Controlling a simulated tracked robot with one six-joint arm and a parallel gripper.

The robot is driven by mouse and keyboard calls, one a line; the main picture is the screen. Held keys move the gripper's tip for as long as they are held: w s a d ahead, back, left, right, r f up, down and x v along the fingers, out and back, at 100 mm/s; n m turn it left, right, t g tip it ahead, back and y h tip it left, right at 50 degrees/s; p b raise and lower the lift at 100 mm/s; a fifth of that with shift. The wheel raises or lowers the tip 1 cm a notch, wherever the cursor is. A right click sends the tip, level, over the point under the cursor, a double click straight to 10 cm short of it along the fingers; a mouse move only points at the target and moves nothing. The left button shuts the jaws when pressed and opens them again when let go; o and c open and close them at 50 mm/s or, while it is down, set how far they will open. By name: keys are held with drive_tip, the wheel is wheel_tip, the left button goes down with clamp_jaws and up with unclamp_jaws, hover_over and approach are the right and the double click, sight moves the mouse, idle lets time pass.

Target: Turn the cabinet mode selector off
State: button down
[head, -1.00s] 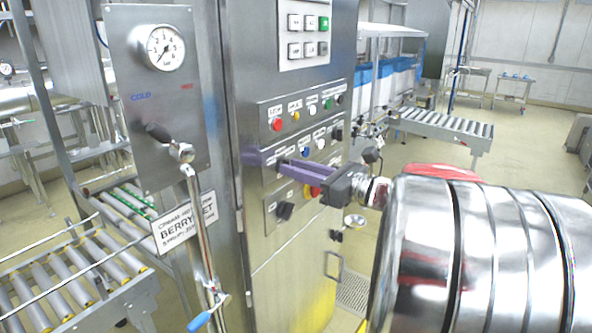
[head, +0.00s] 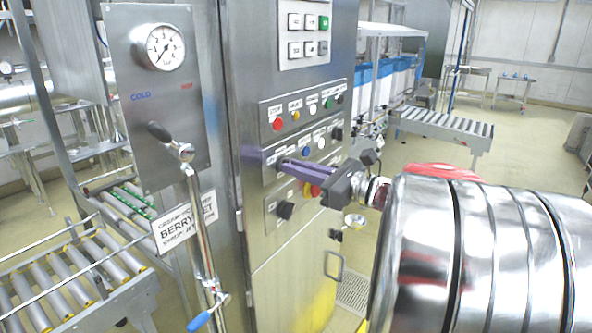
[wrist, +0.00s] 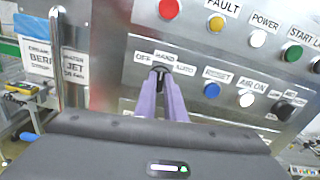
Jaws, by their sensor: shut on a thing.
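The mode selector (wrist: 160,71) is a small black knob on the grey cabinet panel, under a label reading OFF, HAND and AUTO. In the wrist view my gripper (wrist: 162,80) has its two purple fingers shut on this knob, one on each side. The fingers hide part of the knob, and I cannot tell clearly which position it points to. In the head view my gripper (head: 281,165) reaches the cabinet from the right, and its fingers cover the selector there.
The panel has a red button (wrist: 169,9), a blue reset button (wrist: 211,90), a white air-on button (wrist: 246,100) and another black selector (wrist: 284,109) close by. A lower black selector (head: 285,210) sits beneath my fingers. A gauge panel with a lever (head: 158,131) stands left.

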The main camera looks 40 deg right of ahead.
drive_tip(key=shift+s+a+f+n, duration=0.1)
drive_tip(key=shift+n, duration=1.8)
drive_tip(key=shift+a+f+n, duration=0.1)
drive_tip(key=shift+n, duration=1.8)
drive_tip(key=c, duration=1.8)
unclamp_jaws()
drive_tip(key=shift+r, duration=0.1)
drive_tip(key=shift+c, duration=0.2)
drive_tip(key=shift+s+d, duration=0.15)
drive_tip(key=v, duration=1.3)
drive_tip(key=shift+s, duration=0.25)
drive_tip(key=shift+d, duration=0.1)
